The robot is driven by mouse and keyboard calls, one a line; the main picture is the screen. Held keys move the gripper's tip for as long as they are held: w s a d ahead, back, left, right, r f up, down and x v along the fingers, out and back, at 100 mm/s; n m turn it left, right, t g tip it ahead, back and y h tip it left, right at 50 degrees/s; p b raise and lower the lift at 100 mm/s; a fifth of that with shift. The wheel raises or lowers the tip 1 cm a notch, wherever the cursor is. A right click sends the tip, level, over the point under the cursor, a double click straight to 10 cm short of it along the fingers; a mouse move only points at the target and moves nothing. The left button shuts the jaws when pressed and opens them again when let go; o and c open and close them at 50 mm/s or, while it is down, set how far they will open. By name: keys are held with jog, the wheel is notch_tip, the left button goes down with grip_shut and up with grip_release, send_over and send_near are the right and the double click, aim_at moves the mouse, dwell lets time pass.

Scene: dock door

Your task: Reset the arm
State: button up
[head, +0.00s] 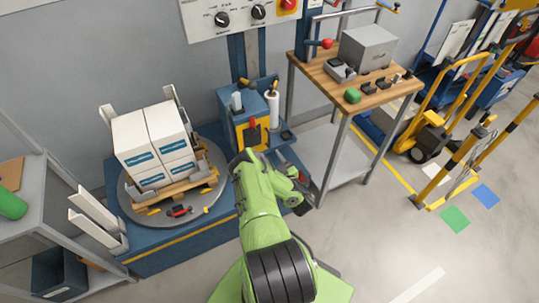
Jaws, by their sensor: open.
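My green arm (263,205) rises from the bottom middle of the head view and bends at its elbow in front of the blue wrapping machine. My gripper (303,206) is the dark end at the right of the arm. It is open, small in the picture and partly hidden by the wrist. Nothing shows between its fingers.
White boxes (155,140) stand on a pallet on the round turntable (210,195) at left. A grey shelf (40,205) is at far left. A yellow pallet truck (430,135) and yellow-black barriers (455,165) are at right.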

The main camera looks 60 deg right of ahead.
dwell(0.3)
jog(key=w+d+r+m+g+h, duration=0.2)
jog(key=w+d+r+m+g, duration=0.15)
jog(key=w+r, duration=0.8)
jog(key=w+a+r+m+g+y, duration=0.1)
jog(key=w+a+r+y, duration=0.15)
jog(key=a+r, duration=0.45)
jog(key=w+a+r+g+y, duration=0.1)
jog(key=w+a+r, duration=0.35)
jog(key=r, duration=0.45)
jog(key=s+a+r+n+y, duration=0.1)
jog(key=s+a+r+y, duration=0.15)
jog(key=a, duration=0.45)
jog(key=s+a+r+n+g+y, duration=0.1)
jog(key=s+a+r, duration=0.3)
jog(key=a, duration=0.3)
jog(key=s+a+r+n+y, duration=0.1)
jog(key=s+a+r+y, duration=0.15)
jog(key=a, duration=0.45)
jog(key=s+a+n+g+y, duration=0.1)
jog(key=s+a+n, duration=0.1)
jog(key=s+a, duration=0.3)
jog(key=s+a+r+n+g, duration=0.1)
jog(key=s+a, duration=0.5)
jog(key=s, duration=0.8)
jog(key=shift+r+n+g+y, duration=0.2)
jog(key=shift+n+g+y, duration=0.15)
jog(key=shift+n+g, duration=0.45)
